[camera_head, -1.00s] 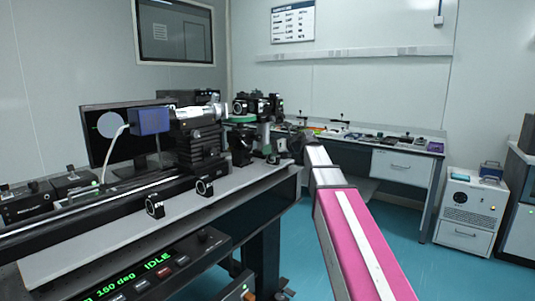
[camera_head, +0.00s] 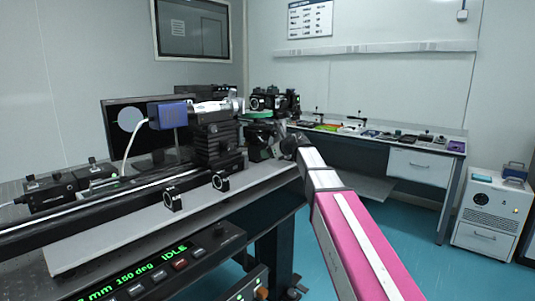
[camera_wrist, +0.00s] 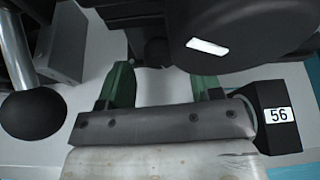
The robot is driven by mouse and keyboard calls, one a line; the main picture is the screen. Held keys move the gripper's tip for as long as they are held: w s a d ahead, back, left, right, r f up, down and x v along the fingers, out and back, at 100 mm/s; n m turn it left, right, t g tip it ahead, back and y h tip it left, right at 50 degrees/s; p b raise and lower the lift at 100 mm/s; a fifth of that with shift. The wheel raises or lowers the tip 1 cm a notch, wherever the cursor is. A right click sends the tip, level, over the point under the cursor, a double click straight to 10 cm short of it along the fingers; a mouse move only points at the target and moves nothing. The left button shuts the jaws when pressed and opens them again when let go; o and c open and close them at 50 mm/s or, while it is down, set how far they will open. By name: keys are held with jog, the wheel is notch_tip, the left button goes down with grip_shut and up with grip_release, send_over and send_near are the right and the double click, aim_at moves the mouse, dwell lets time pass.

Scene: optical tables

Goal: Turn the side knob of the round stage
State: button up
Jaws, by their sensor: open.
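My gripper (camera_wrist: 163,76) is open in the wrist view, with its two green fingers wide apart. A small dark knob (camera_wrist: 156,52) shows between and just beyond the fingertips; no contact with either finger is visible. A large round black body (camera_wrist: 225,28), probably the round stage, with a white mark, fills the top right above the right finger. In the head view my pink arm reaches to the right end of the optical table (camera_head: 95,243), beside a cluster of black optics (camera_head: 270,102). My gripper is not clear there.
A black block labelled 56 (camera_wrist: 279,115) stands close to the right finger. A dark round part (camera_wrist: 34,113) and a grey block (camera_wrist: 58,42) are at left. In the head view, a monitor (camera_head: 128,120) and a blue box (camera_head: 168,114) stand farther left.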

jog(key=shift+x, duration=0.8)
jog(key=shift+c, duration=0.2)
jog(key=c, duration=0.9)
jog(key=shift+m+g+y, duration=0.3)
jog(key=shift+m, duration=0.1)
jog(key=o, duration=0.9)
jog(key=shift+o, duration=0.2)
jog(key=v, duration=1.1)
jog(key=shift+a, duration=0.1)
